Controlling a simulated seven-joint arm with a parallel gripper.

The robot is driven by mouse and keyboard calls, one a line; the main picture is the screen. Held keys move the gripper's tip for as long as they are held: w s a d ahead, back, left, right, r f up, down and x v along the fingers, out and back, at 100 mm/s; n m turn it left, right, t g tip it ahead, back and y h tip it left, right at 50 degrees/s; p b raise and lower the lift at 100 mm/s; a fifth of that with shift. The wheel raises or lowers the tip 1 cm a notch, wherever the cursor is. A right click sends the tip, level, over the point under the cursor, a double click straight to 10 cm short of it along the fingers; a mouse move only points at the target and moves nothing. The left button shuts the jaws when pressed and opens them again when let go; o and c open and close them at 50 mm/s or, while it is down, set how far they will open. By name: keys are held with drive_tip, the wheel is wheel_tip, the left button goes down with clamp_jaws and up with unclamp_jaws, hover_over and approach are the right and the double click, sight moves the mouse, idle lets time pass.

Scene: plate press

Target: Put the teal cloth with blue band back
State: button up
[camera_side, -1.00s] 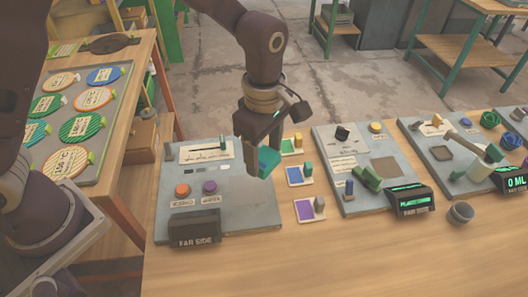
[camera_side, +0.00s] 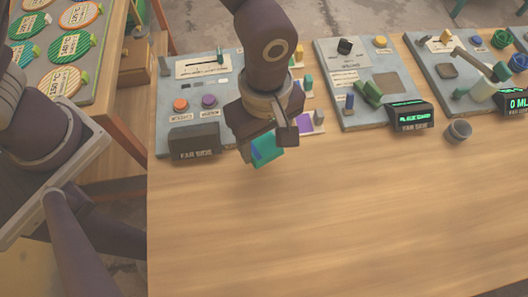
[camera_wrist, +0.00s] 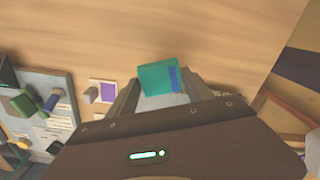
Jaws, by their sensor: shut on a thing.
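The teal cloth with blue band (camera_side: 267,149) is a small folded piece held in my gripper (camera_side: 268,140) above the table, near the front edge of the left panel. In the wrist view the cloth (camera_wrist: 158,79) sits between the two fingers of my gripper (camera_wrist: 157,92), with its blue band on the right side. My gripper is shut on it. A purple pad (camera_side: 305,123) with a grey block lies on the table just behind and to the right of the gripper. My wrist hides the other pads partly.
The left panel (camera_side: 168,106) has orange and purple knobs and a dark display box (camera_side: 194,142). The front of the wooden table (camera_side: 350,215) is clear.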

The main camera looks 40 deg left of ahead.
sight(264, 155)
wheel_tip(264, 155, down, 5)
drive_tip(key=shift+f, duration=0.1)
drive_tip(key=o, duration=1.3)
drive_tip(key=shift+f, duration=0.1)
wheel_tip(264, 155, up, 11)
drive_tip(key=shift+w+d+r, duration=0.1)
drive_tip(key=shift+r, duration=0.65)
